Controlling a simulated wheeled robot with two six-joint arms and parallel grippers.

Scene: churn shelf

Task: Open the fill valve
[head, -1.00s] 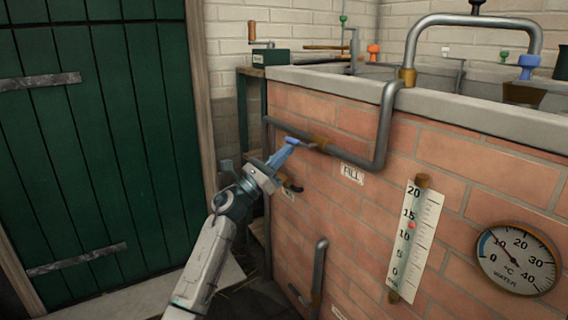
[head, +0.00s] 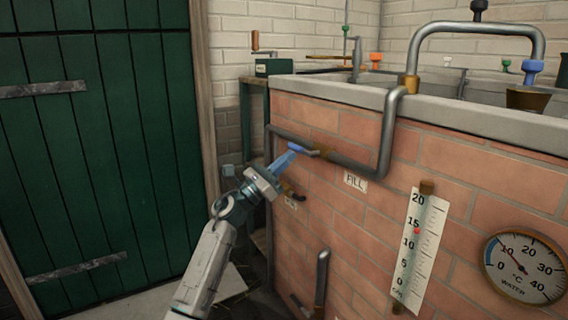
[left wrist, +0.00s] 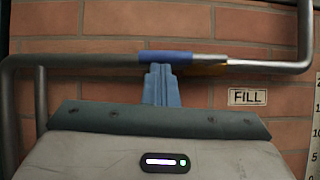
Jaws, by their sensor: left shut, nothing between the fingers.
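The fill valve sits on the grey pipe on the brick wall, beside the FILL label (head: 355,182). Its blue-ended lever (head: 295,147) runs nearly along the pipe, with a brass body (head: 323,150) at the right. The left wrist view shows the lever's blue sleeve (left wrist: 179,57) in front of the pipe, with the FILL label (left wrist: 247,97) lower right. My left gripper (head: 291,152) is shut and empty, with its blue fingertips just below the sleeve. In the left wrist view the fingertips (left wrist: 160,68) meet or nearly meet the sleeve; contact is not certain. My right gripper is not in view.
A second pipe with a dark valve end (head: 292,192) lies just below my left gripper. A white scale (head: 420,240) and a round WATER gauge (head: 523,268) are on the wall at right. A green door (head: 90,150) fills the left.

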